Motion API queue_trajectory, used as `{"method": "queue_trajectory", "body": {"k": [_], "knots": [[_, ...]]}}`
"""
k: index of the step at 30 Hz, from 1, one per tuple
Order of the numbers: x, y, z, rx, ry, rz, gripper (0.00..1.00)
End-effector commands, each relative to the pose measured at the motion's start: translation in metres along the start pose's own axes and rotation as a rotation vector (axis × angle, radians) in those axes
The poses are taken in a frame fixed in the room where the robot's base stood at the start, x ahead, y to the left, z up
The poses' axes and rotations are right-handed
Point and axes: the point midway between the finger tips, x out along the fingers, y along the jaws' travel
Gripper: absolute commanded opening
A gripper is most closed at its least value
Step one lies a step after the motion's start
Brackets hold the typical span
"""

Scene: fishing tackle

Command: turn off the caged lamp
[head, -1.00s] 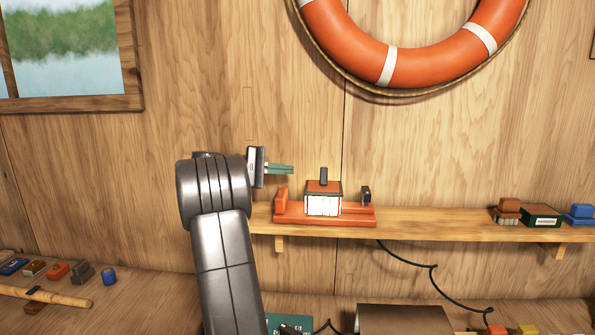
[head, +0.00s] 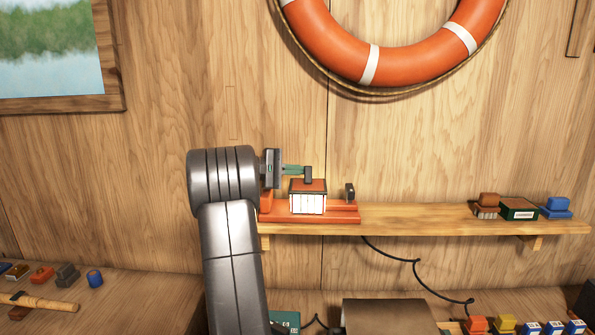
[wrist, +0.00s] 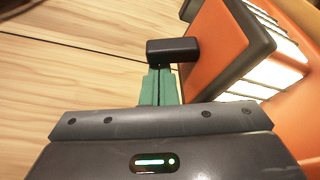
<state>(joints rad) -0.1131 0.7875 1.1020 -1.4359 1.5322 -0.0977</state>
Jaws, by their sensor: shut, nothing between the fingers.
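The caged lamp (head: 308,203) stands on the wall shelf, with an orange base and lid and bright white, lit-looking panels behind dark bars. A black block-shaped switch (head: 308,174) sticks up from its top; in the wrist view the switch (wrist: 172,50) is just past the fingertips. My gripper (head: 300,170) is shut and empty, its green fingers pointing right at the switch from its left side. In the wrist view the closed fingers (wrist: 160,80) reach the switch's edge; whether they touch it I cannot tell. My arm hides the shelf's left end.
The shelf (head: 420,217) holds a brown-orange box (head: 487,206), a dark green box (head: 519,209) and a blue item (head: 556,208) at right. A life ring (head: 390,60) hangs above. A black cable (head: 415,262) runs below. The shelf between lamp and boxes is clear.

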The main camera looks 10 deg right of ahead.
Motion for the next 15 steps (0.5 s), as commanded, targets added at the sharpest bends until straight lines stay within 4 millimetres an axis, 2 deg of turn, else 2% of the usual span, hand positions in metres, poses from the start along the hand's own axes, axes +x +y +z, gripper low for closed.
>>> {"method": "queue_trajectory", "body": {"k": [15], "knots": [[-0.0010, -0.0001, 0.0024, 0.074, 0.000, 0.025, 0.00]]}}
